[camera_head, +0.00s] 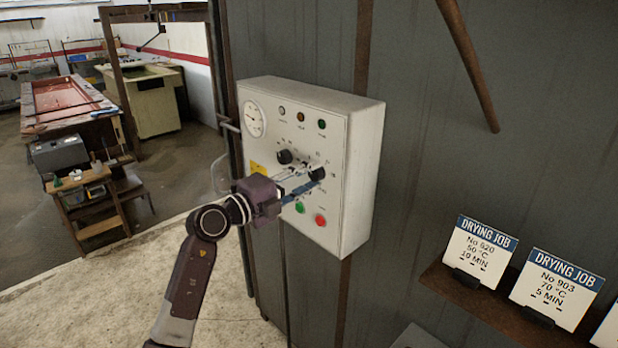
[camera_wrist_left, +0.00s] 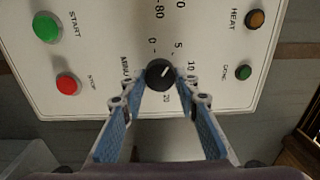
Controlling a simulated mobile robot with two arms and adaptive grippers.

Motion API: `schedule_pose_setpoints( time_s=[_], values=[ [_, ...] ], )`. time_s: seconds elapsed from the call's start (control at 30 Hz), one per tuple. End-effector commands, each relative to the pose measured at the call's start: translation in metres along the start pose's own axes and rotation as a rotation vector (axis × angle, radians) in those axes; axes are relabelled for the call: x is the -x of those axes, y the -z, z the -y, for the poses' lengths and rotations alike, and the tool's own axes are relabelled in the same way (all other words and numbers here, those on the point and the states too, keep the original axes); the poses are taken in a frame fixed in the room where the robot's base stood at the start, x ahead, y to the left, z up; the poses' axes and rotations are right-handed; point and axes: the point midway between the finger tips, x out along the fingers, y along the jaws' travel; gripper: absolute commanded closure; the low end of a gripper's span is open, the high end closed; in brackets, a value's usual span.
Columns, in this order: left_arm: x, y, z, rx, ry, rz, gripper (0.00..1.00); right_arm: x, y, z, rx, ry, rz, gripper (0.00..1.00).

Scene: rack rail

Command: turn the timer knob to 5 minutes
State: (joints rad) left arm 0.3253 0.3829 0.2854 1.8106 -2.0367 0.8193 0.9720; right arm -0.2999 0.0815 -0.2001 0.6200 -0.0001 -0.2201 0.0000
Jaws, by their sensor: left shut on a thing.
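The black timer knob (camera_head: 317,173) sits on the lower part of a white control box (camera_head: 365,150) fixed to a dark metal wall. In the left wrist view the knob (camera_wrist_left: 159,75) lies between the fingertips, with a white pointer line slanting up and right, between the printed 5 and 10 and seemingly nearer the 5. Printed 0 and 20 also show around it. My left gripper (camera_head: 312,178) reaches in from the left and is shut on the knob, its blue fingers (camera_wrist_left: 160,84) on both sides. My right gripper is not in view.
A second black knob (camera_head: 284,157) is up and left of the timer knob. A green button (camera_head: 300,207) and a red button (camera_head: 320,220) are below. A gauge (camera_head: 254,119) is top left. The DRYING JOB card No 903 (camera_head: 556,288) reads 70 °C, 5 MIN.

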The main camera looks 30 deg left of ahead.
Motion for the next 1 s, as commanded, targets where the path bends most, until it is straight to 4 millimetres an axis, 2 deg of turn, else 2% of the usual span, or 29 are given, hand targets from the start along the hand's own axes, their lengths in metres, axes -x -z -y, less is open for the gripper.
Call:
schedule_pose_setpoints(
  time_s=[0.27,0.3,0.43,0.77,0.87,1.0],
  values=[
    [0.0,0.0,-0.001,0.0,-0.002,0.0,0.96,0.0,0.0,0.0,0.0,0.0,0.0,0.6],
    [0.0,0.0,-0.001,0.0,-0.002,0.0,0.67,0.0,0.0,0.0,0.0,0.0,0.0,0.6],
    [0.0,0.0,-0.001,-0.001,-0.002,0.0,0.54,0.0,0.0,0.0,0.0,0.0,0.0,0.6],
    [0.003,0.0,-0.001,-0.001,-0.001,0.0,0.54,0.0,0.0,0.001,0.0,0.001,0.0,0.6],
    [0.013,0.0,-0.002,0.0,-0.003,0.0,0.54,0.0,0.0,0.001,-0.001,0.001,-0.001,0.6],
    [0.037,-0.001,-0.002,-0.001,-0.004,0.001,0.54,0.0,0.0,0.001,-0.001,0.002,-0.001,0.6]
  ],
)
